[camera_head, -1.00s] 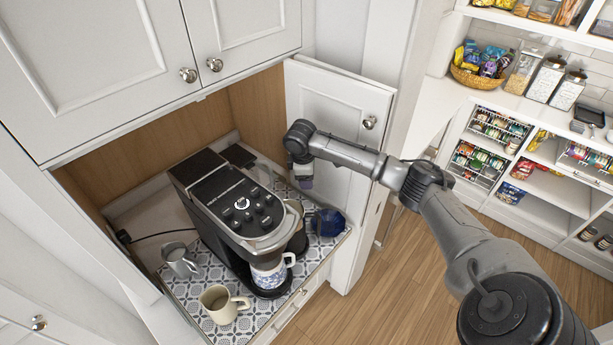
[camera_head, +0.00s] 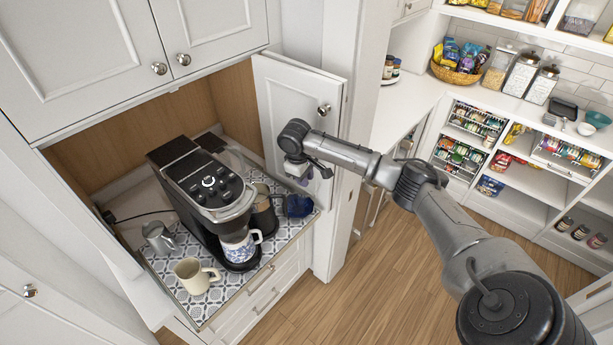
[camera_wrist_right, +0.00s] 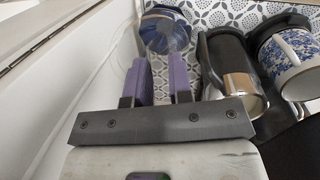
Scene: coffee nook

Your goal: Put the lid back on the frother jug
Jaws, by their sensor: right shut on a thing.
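The frother jug (camera_head: 263,212) is a steel jug with a dark handle, standing on the patterned mat to the right of the coffee machine. Its body and handle also show in the right wrist view (camera_wrist_right: 238,72). The blue, partly see-through lid (camera_head: 298,206) is beside the jug, near the cabinet door. It shows beyond the fingertips in the right wrist view (camera_wrist_right: 166,32). My right gripper (camera_head: 301,178) points down above the lid. Its purple fingers (camera_wrist_right: 161,78) are shut on the lid with a small gap between them; the exact contact is hard to see. My left gripper is not in view.
The black coffee machine (camera_head: 203,190) stands left of the jug, with a blue-patterned mug (camera_head: 240,246) under it. A cream mug (camera_head: 194,276) and a small metal pitcher (camera_head: 158,238) are at the left. The open cabinet door (camera_head: 290,110) is close behind my right gripper.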

